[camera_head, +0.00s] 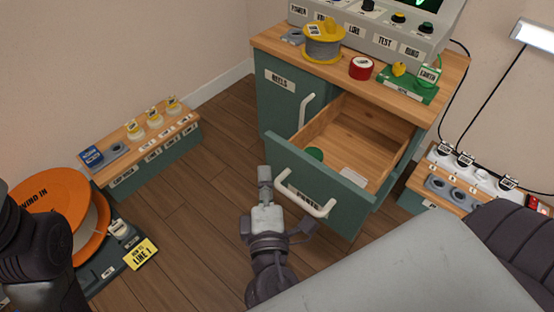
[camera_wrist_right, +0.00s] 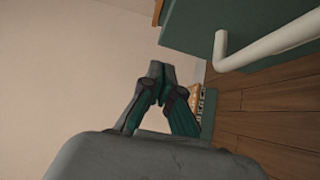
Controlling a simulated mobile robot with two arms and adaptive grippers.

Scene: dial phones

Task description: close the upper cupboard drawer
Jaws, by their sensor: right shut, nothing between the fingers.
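The upper cupboard drawer (camera_head: 330,186) is pulled well out of the green cupboard (camera_head: 275,100) in the head view. Its front is green with a white bar handle (camera_head: 306,198) and a partly covered label. Inside lie a green round thing and a pale flat thing. My right gripper (camera_head: 265,178) is shut and empty, at the left part of the drawer front, left of the handle. Whether it touches the front I cannot tell. In the right wrist view the shut fingers (camera_wrist_right: 157,75) show, with the white handle (camera_wrist_right: 268,48) to their right. My left gripper is not in view.
The cupboard's wooden top holds a yellow spool (camera_head: 324,42), a red roll (camera_head: 361,68) and a control console (camera_head: 370,35). A low shelf (camera_head: 150,140) and an orange reel (camera_head: 50,220) stand at the left. A socket bench (camera_head: 455,195) is at the right. The floor left of the drawer is clear.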

